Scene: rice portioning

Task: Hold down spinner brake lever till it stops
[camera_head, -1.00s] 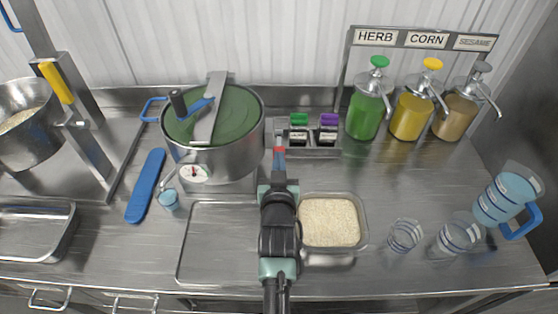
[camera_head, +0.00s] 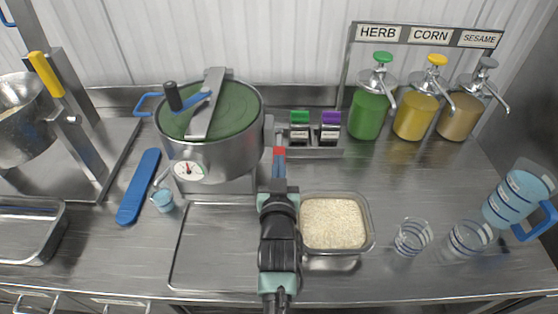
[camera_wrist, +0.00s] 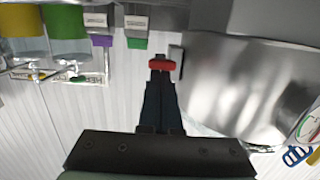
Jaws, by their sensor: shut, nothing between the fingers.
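The spinner (camera_head: 214,142) is a steel pot with a green lid, a black-knobbed crank (camera_head: 173,96) and a round dial (camera_head: 188,169) on its front. The brake lever's red tip (camera_head: 279,151) is at the spinner's right side, beside a grey upright piece. My gripper (camera_head: 279,172) is shut and empty, with its fingertips right at the red tip. In the wrist view the red tip (camera_wrist: 162,65) lies just past the fingers (camera_wrist: 160,80) and seems to touch them. I cannot tell whether the lever is pressed or the spinner is turning.
A tray of rice (camera_head: 369,232) stands right of my arm. A small rack holds green (camera_head: 300,118) and purple (camera_head: 331,118) topped items behind the lever. Pump bottles (camera_head: 412,115) stand at back right, cups (camera_head: 412,236) at front right. A blue paddle (camera_head: 138,187) lies left.

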